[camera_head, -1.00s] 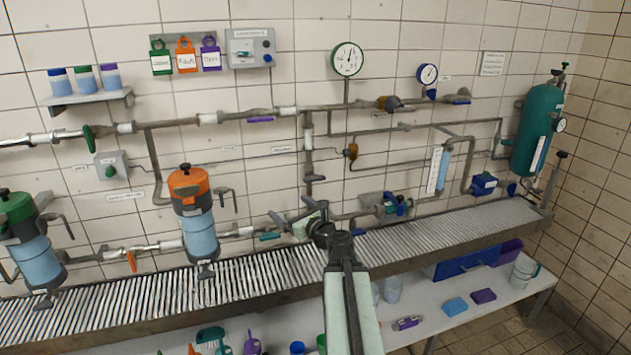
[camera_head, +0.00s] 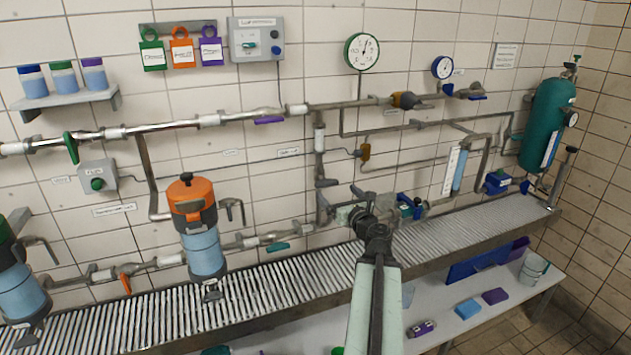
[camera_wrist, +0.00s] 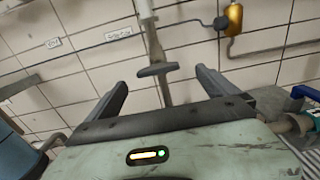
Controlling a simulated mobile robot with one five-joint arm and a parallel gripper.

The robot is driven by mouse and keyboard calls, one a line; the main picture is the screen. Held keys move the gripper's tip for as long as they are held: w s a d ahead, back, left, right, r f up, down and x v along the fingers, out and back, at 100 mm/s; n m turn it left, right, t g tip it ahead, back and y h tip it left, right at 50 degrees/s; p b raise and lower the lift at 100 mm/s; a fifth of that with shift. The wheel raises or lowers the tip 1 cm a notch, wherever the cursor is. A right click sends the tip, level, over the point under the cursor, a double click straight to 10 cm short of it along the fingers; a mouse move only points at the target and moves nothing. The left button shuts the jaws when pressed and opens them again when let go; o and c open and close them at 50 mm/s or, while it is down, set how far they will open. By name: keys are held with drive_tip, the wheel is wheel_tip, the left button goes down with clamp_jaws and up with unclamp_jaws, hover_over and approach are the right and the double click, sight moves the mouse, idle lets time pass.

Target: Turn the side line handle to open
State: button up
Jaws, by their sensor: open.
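A dark grey bar handle (camera_head: 326,183) sits on a vertical grey pipe (camera_head: 319,160), below a white collar. I take it for the side line handle; the label beside it (camera_head: 289,152) is too small to read. In the wrist view the handle (camera_wrist: 157,70) lies roughly crosswise to the pipe, slightly tilted. My gripper (camera_wrist: 162,82) is open, with one finger on each side of the handle in that picture. No contact shows, and the handle appears beyond the fingers. In the head view my gripper (camera_head: 342,205) is just below and right of the handle.
A brass-coloured fitting (camera_head: 364,152) is right of the pipe. A blue-handled valve (camera_head: 408,204) is close to the right of my wrist. An orange-topped canister (camera_head: 192,200) stands left. A ribbed conveyor (camera_head: 270,285) runs below.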

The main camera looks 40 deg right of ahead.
sight(328, 184)
drive_tip(key=x, duration=0.8)
drive_tip(key=shift+w+a, duration=0.15)
drive_tip(key=shift+a, duration=0.1)
drive_tip(key=c, duration=1.4)
